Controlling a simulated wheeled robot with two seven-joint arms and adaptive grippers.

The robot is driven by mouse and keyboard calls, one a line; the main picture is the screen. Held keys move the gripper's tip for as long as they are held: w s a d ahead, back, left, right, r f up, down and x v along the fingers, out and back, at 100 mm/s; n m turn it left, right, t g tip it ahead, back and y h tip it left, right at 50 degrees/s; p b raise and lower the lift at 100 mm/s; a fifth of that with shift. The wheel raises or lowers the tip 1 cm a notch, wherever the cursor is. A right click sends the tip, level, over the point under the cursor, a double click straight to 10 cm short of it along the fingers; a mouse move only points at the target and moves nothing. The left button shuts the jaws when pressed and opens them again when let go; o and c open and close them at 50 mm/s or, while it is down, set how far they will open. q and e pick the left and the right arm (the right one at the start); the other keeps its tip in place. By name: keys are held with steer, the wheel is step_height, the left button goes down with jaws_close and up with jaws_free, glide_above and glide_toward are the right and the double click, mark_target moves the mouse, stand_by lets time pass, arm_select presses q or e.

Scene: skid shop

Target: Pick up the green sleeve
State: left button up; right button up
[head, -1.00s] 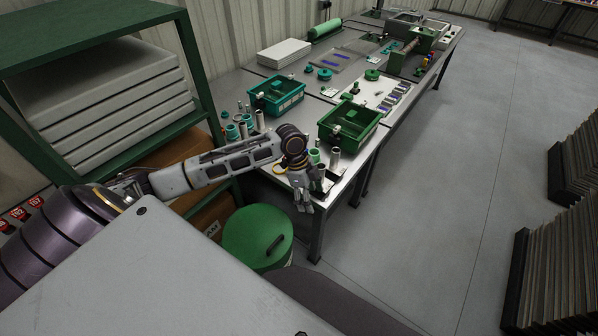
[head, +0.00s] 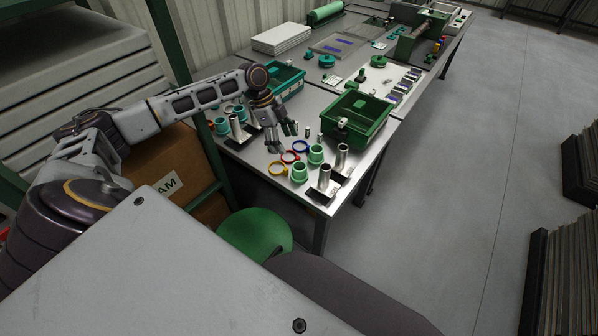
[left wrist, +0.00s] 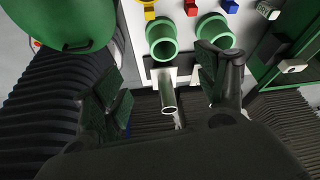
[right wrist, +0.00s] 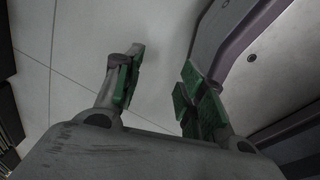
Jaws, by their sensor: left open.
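Two green sleeves stand near the table's front corner, one in front (head: 299,176) and one behind it (head: 316,157). In the left wrist view, two green sleeves, one at left (left wrist: 161,43) and one at right (left wrist: 213,35), stand beyond the fingers. My left gripper (head: 283,143) is open above the table, behind and left of the sleeves in the head view. A bare silver tube (left wrist: 168,95) shows between its fingers in the left wrist view. My right gripper (right wrist: 158,85) is open and empty over grey floor; it is not seen in the head view.
Silver tubes (head: 324,177) stand at the table corner. A green crate (head: 373,128) stands behind. A green round lid (head: 254,235) is below the table edge.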

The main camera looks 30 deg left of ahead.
arm_select(q)
glide_above(299, 168)
steer(key=s+a, duration=0.1)
steer(key=s, duration=0.2)
steer(key=f, duration=0.7)
steer(key=shift+w+f, duration=0.2)
steer(key=shift+w, duration=0.05)
steer(key=shift+f, duration=0.15)
steer(key=shift+d+f, duration=0.25)
steer(key=shift+f, duration=0.05)
steer(key=x, duration=0.3)
steer(key=shift+w+d+f, duration=0.15)
steer(key=shift+w+d, duration=0.05)
steer(key=shift+w, duration=0.1)
steer(key=shift+d+f, duration=0.15)
steer(key=shift+f, duration=0.35)
arm_select(e)
steer(key=shift+s+a+f, duration=0.15)
steer(key=shift+a+f, duration=0.1)
steer(key=shift+a, duration=0.05)
